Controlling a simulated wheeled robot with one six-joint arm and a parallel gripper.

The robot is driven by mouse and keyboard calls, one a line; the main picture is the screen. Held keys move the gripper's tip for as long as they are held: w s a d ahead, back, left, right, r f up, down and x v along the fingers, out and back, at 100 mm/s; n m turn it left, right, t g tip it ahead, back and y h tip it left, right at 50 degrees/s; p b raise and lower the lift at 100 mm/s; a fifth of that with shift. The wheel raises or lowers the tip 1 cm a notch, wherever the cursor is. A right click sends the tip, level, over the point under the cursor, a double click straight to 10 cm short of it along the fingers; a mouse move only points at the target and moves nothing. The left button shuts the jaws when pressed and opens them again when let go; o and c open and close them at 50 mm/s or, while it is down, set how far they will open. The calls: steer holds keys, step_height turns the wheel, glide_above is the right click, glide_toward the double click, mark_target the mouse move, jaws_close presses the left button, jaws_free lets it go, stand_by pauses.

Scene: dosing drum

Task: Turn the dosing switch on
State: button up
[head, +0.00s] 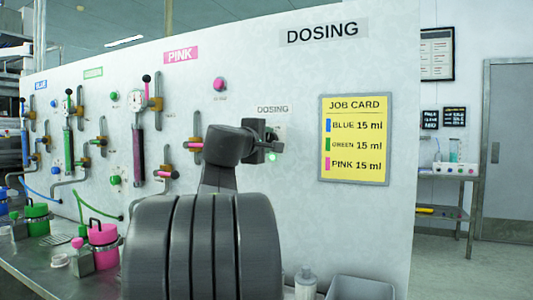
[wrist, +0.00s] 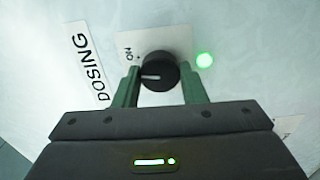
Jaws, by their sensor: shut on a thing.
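The dosing switch is a round black knob (wrist: 158,72) on a white plate under the DOSING label, in the wrist view. Its white pointer line points left in that view. An ON mark with a dot sits up and left of the knob, a little away from the line's direction. My gripper (wrist: 160,78) has its two green fingers on either side of the knob, shut on it. A round green lamp (wrist: 205,60) beside the knob is lit. In the head view my gripper (head: 272,145) is at the panel and hides the knob; the lamp (head: 272,157) glows just below it.
A yellow job card (head: 353,139) hangs on the panel to the right. Syringes, levers and pipes fill the panel's left part. A pink container (head: 103,235), bottles and a grey bin (head: 362,289) stand on the bench below. The panel around the switch is clear.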

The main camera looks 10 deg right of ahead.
steer(key=shift+f+m+b, duration=0.15)
steer(key=shift+m+b, duration=1.3)
steer(key=shift+m, duration=0.45)
steer(key=o, duration=1)
steer(key=shift+s, duration=0.1)
steer(key=v, duration=1.3)
steer(key=shift+s+a+b, duration=0.25)
steer(key=shift+b, duration=0.15)
steer(key=x, duration=1.4)
steer(key=shift+p, duration=0.4)
